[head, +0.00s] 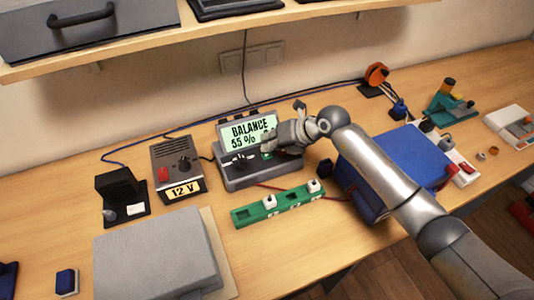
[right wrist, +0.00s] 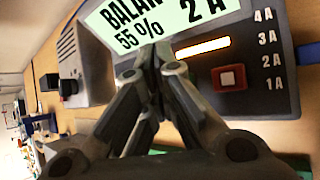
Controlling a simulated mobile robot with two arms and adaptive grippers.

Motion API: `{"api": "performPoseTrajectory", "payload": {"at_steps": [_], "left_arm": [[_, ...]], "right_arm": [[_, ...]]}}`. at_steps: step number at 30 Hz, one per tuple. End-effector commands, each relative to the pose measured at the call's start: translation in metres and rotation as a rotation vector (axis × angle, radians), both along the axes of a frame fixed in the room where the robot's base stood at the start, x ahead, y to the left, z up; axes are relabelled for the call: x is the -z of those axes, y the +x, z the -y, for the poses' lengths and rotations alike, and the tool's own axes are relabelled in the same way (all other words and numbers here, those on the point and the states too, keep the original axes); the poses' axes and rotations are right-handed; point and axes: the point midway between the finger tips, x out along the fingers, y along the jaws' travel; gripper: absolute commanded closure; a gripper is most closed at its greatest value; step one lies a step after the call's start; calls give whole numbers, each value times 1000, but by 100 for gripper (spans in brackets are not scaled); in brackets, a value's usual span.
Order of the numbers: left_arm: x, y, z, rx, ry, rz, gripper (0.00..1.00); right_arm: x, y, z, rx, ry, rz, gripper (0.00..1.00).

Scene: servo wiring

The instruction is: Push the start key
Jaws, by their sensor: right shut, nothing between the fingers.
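The grey charger (head: 240,178) stands on the bench near the wall, and its lit screen (head: 252,131) reads BALANCE 55 %. In the right wrist view the screen (right wrist: 196,16) also shows 2 A. My right gripper (head: 268,147) is shut and empty, over the right part of the charger's front. In the right wrist view its closed fingertips (right wrist: 154,62) overlap the screen's lower edge; contact is not clear. A red square control (right wrist: 227,78) sits beside a 1A to 4A scale. My left gripper is out of view.
A 12 V supply (head: 178,166) stands left of the charger. A green board (head: 283,205) with white plugs lies in front of it. A blue box (head: 385,160) is under my right arm. A grey case (head: 160,260) lies at front left.

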Motion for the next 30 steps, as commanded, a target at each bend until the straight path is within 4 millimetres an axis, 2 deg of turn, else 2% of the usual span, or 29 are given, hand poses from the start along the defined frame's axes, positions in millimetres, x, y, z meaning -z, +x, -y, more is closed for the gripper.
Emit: {"api": "performPoseTrajectory", "payload": {"at_steps": [5, 18, 30], "left_arm": [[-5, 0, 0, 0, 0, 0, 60], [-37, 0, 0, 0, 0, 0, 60], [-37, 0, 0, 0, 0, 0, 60]], "right_arm": [[-7, 0, 0, 0, 0, 1, 100], [-49, 1, 0, 1, 1, 2, 100], [-50, 0, 0, 1, 0, 1, 100]]}}
